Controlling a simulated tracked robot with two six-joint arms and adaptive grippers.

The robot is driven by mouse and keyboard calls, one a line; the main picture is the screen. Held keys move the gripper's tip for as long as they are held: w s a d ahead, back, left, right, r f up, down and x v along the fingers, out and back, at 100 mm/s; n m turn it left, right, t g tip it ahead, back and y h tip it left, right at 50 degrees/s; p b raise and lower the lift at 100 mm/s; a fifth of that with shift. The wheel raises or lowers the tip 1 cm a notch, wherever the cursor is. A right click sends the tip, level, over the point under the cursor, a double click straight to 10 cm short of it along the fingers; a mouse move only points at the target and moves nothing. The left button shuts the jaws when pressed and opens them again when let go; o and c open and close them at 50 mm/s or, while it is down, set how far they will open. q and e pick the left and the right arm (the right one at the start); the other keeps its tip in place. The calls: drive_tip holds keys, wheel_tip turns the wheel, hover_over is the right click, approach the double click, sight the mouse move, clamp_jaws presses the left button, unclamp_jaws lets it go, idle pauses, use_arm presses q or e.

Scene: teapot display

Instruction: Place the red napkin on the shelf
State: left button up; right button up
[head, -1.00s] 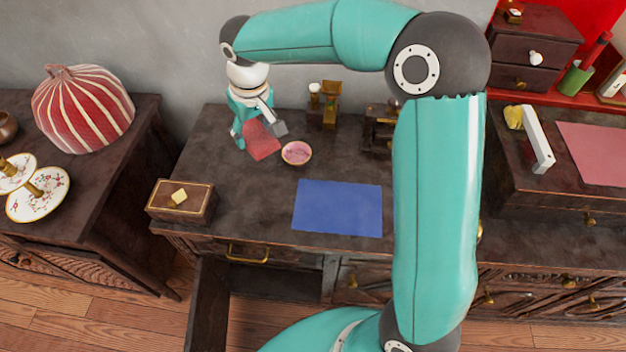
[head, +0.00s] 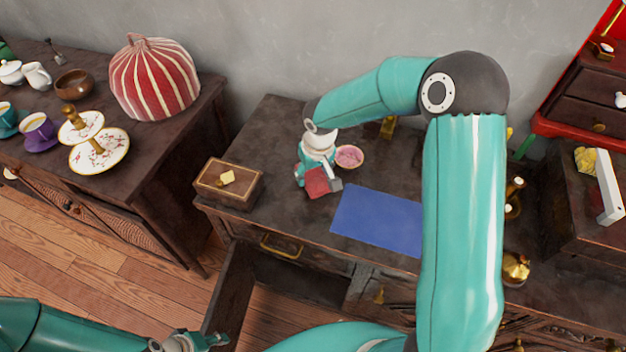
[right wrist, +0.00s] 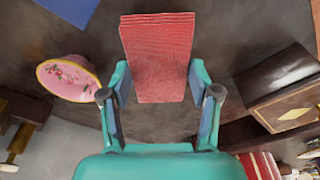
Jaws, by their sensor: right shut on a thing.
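The red napkin (head: 319,184) is a folded, layered red cloth in my right gripper (head: 318,176). In the right wrist view the napkin (right wrist: 158,48) lies between the two fingers of the right gripper (right wrist: 160,80), which are shut on its sides. In the head view it is above the dark cabinet top, left of the blue cloth and in front of the pink bowl. My left gripper (head: 190,342) is partly in view at the bottom edge; its fingers are too unclear to read. A red shelf (head: 562,128) stands at the upper right, partly cut off.
A pink bowl (head: 349,157), a blue cloth (head: 378,221) and a wooden box (head: 229,183) are on the dark cabinet (head: 262,125). A drawer (head: 231,288) stands open below. A striped dome (head: 154,80) and tiered plates (head: 98,150) stand on the left cabinet.

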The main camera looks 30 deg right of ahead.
sight(314, 177)
drive_tip(key=shift+f, duration=1.5)
drive_tip(key=shift+f, duration=0.1)
drive_tip(key=o, duration=1.1)
drive_tip(key=shift+o, duration=0.2)
